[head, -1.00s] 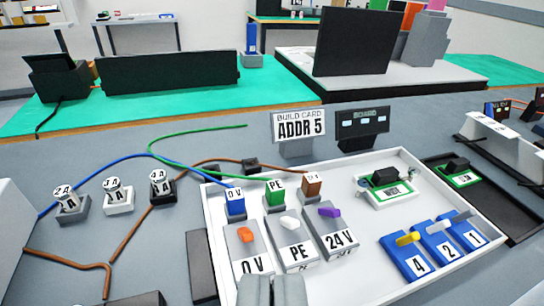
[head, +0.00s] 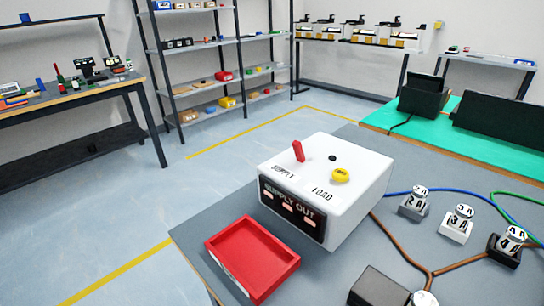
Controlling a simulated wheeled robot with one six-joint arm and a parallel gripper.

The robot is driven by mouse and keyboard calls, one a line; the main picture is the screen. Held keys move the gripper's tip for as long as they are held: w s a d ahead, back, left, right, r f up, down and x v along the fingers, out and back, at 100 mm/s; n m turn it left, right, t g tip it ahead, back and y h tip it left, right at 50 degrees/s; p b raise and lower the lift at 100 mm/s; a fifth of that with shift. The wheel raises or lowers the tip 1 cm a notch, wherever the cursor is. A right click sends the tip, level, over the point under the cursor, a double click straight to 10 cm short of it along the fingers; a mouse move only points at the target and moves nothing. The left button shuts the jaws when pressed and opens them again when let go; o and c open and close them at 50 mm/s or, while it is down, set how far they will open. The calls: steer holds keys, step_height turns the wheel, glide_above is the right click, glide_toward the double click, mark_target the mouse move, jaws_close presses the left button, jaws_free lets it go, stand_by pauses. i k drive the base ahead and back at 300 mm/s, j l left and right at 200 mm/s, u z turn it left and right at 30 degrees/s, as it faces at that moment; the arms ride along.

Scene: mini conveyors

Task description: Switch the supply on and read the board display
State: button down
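A white supply box (head: 345,205) stands on the grey bench. On its top a red lever (head: 298,151) rises beside the word SUPPLY, leaning slightly. A yellow knob (head: 340,175) sits beside the word LOAD, with a small black knob (head: 332,158) between them. The front has a black SUPPLY OUT panel (head: 291,213) with several small pinkish windows; I cannot read values in them. The board and its display are outside the current view. I do not make out my gripper in this view, and nothing touches the lever.
An open red tray (head: 252,258) lies at the bench edge left of the box. Fuse-like blocks marked 2 A (head: 413,203), 3 A (head: 456,226) and 4 A (head: 506,247) stand to the right among blue and brown wires. A dark block (head: 378,288) is at the bottom.

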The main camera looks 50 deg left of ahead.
mark_target(298, 152)
steer(key=u, duration=0.9)
steer(key=k+j+z, duration=0.3)
steer(key=j, duration=0.2)
